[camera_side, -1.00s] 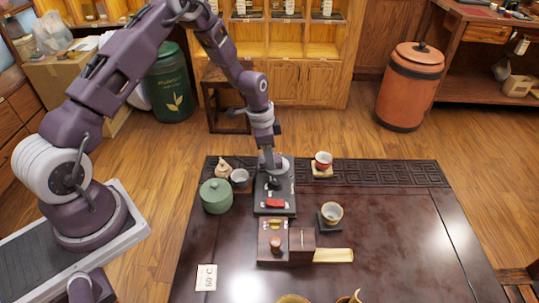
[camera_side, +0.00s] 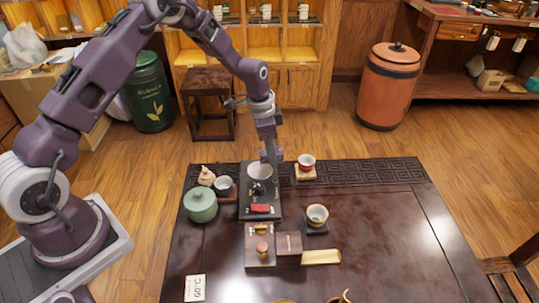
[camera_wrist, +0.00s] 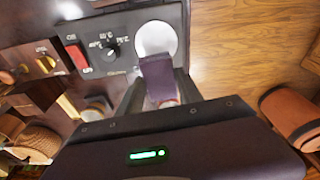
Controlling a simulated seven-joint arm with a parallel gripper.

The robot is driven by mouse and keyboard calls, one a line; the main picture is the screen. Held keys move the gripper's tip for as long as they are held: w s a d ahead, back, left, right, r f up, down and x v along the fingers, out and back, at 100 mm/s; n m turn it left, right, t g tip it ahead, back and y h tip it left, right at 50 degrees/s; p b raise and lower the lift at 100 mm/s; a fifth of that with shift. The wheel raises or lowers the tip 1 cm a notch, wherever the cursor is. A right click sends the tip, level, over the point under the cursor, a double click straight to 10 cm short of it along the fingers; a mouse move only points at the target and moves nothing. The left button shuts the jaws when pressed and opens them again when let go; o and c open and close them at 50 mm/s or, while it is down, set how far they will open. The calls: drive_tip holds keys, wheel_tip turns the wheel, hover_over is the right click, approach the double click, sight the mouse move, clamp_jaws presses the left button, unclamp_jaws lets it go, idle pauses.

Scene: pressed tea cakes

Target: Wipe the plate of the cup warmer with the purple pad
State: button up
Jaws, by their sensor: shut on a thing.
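The cup warmer (camera_side: 245,207) is a dark box on the table with a red switch (camera_side: 260,208), a black dial and a round pale plate (camera_side: 260,171) at its far end. The plate also shows in the wrist view (camera_wrist: 157,37), bare over most of its face. My gripper (camera_wrist: 158,95) is shut on the purple pad (camera_wrist: 157,72). The pad overlaps the plate's near edge in the wrist view; I cannot tell whether it touches. In the side view my gripper (camera_side: 272,158) is at the plate's right edge, and the pad is hard to make out there.
A red-and-white cup (camera_side: 307,160) stands close to the right of the warmer, a tan cup (camera_side: 317,213) further forward. A wooden box (camera_side: 260,258) is in front. The table's right side is clear.

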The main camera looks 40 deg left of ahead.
drive_tip(key=shift+r, duration=1.75)
